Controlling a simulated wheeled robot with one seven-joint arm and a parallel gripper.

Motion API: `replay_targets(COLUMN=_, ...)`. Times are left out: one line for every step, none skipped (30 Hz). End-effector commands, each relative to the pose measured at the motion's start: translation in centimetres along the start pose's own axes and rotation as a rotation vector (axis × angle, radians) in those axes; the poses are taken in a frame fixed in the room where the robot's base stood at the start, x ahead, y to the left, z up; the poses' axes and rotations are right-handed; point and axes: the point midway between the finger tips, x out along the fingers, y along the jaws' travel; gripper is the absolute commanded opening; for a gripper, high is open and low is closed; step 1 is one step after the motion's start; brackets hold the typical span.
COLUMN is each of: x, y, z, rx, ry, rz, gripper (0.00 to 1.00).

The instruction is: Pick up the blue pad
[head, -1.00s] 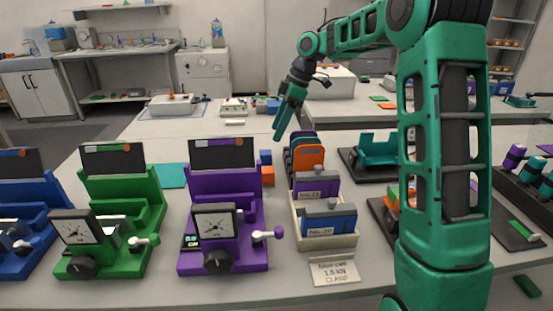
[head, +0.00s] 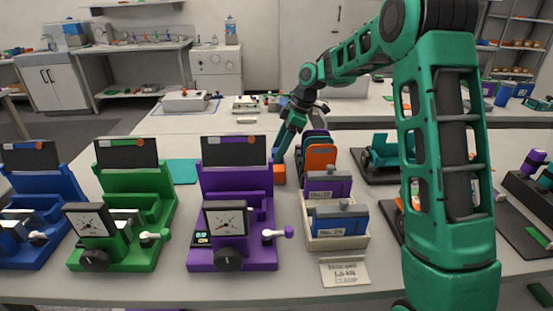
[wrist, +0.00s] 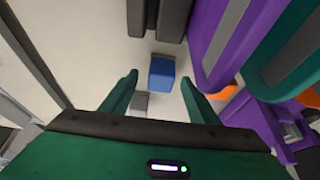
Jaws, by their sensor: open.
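The blue pad (wrist: 162,73) is a small blue block on the light bench top in the wrist view. It lies between and a little beyond my gripper's two green fingertips (wrist: 159,80), which are apart with nothing held. In the head view my gripper (head: 282,152) points down just behind the orange pad (head: 279,174), beside the purple fixture. There my gripper hides most of the blue pad.
A purple fixture (head: 230,252) stands left of my gripper. A beige tray (head: 335,243) with labelled cells and upright orange and purple plates (head: 319,158) stands close on the right. A small grey block (wrist: 140,101) shows near the left finger. A teal mat (head: 182,172) lies further left.

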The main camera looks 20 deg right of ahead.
Motion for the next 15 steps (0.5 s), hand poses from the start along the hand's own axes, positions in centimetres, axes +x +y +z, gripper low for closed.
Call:
replay_targets(x=0.8, y=0.0, z=0.0, rx=0.000, ry=-0.001, rz=-0.002, gripper=0.55)
replay_targets(x=1.2, y=0.0, z=0.0, rx=-0.001, ry=0.000, rz=-0.001, gripper=0.55)
replay_targets(x=1.6, y=0.0, z=0.0, rx=-0.001, ry=0.000, rz=-0.001, gripper=0.55)
replay_targets(x=1.8, y=0.0, z=0.0, rx=-0.001, ry=0.000, rz=-0.001, gripper=0.55)
replay_targets(x=1.9, y=0.0, z=0.0, rx=-0.001, ry=0.000, rz=0.000, gripper=0.55)
replay_targets(x=2.0, y=0.0, z=0.0, rx=-0.001, ry=0.000, rz=0.000, gripper=0.55)
replay_targets(x=2.0, y=0.0, z=0.0, rx=-0.001, ry=0.000, rz=0.000, gripper=0.55)
replay_targets(x=2.0, y=0.0, z=0.0, rx=-0.001, ry=0.000, rz=0.001, gripper=0.55)
replay_targets(x=2.0, y=0.0, z=0.0, rx=-0.001, ry=0.000, rz=0.001, gripper=0.55)
replay_targets(x=2.0, y=0.0, z=0.0, rx=-0.001, ry=0.000, rz=0.001, gripper=0.55)
replay_targets(x=2.0, y=0.0, z=0.0, rx=-0.001, ry=0.000, rz=0.001, gripper=0.55)
replay_targets(x=2.0, y=0.0, z=0.0, rx=-0.001, ry=0.000, rz=0.001, gripper=0.47)
replay_targets(x=2.0, y=0.0, z=0.0, rx=-0.001, ry=0.000, rz=0.001, gripper=0.40)
replay_targets(x=2.0, y=0.0, z=0.0, rx=-0.001, ry=0.000, rz=0.001, gripper=0.33)
replay_targets(x=2.0, y=0.0, z=0.0, rx=-0.001, ry=0.000, rz=0.001, gripper=0.24)
